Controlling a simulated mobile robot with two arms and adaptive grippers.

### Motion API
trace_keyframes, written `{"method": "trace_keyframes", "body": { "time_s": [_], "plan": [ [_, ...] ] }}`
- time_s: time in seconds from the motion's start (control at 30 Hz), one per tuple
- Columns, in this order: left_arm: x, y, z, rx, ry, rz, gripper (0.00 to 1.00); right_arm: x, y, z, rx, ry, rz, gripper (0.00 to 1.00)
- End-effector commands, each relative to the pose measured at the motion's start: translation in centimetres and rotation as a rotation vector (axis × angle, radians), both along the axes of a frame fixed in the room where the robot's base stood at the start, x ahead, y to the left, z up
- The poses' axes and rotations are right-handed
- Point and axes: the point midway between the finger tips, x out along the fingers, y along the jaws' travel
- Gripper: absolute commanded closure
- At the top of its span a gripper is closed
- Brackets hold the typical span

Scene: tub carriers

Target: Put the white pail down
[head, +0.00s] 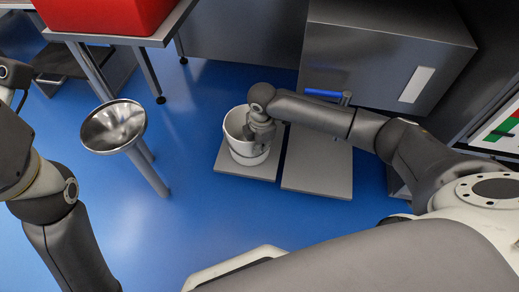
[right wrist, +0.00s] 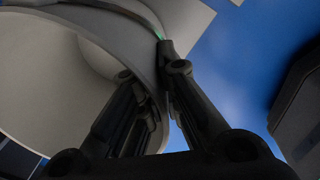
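The white pail (head: 237,125) is low down in the middle of the head view, upright over the left grey floor plate (head: 229,168), and it looks to rest on it. My right gripper (head: 261,131) reaches down at the pail's right side. In the right wrist view the pail (right wrist: 40,95) fills the left half. One finger of the right gripper (right wrist: 160,85) is inside the pail and the other outside, with the wall pinched between them. My left arm shows at the left edge of the head view, but its gripper does not show.
A second grey plate (head: 317,170) lies bare to the right. A steel bowl on a stand (head: 113,127) is to the left. A red tub (head: 105,15) sits on a table at upper left. Blue floor is clear in front.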

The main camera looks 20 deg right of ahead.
Motion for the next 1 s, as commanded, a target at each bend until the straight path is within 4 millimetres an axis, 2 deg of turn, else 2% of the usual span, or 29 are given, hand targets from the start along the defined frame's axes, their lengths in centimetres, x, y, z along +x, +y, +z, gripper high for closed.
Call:
{"method": "trace_keyframes", "body": {
  "time_s": [0.1,0.5,0.53,0.67,1.0],
  "plan": [
    [-0.33,-0.04,0.1,0.001,-0.018,0.001,0.65,0.12,-0.01,-0.92,0.001,-0.004,-0.001,1.0],
    [-0.28,-0.05,0.3,0.002,-0.015,0.001,0.65,0.08,0.02,-1.16,0.001,-0.003,-0.001,1.0],
    [-0.26,-0.04,0.22,0.001,-0.014,0.001,0.65,0.05,0.0,-1.2,0.0,-0.003,-0.001,0.91],
    [-0.27,-0.05,0.21,0.001,-0.015,0.001,0.65,0.04,-0.01,-1.2,0.0,-0.002,-0.001,0.74],
    [-0.24,-0.07,0.15,0.001,-0.014,0.0,0.65,0.06,-0.04,-1.09,0.0,-0.003,-0.001,0.73]
  ]
}}
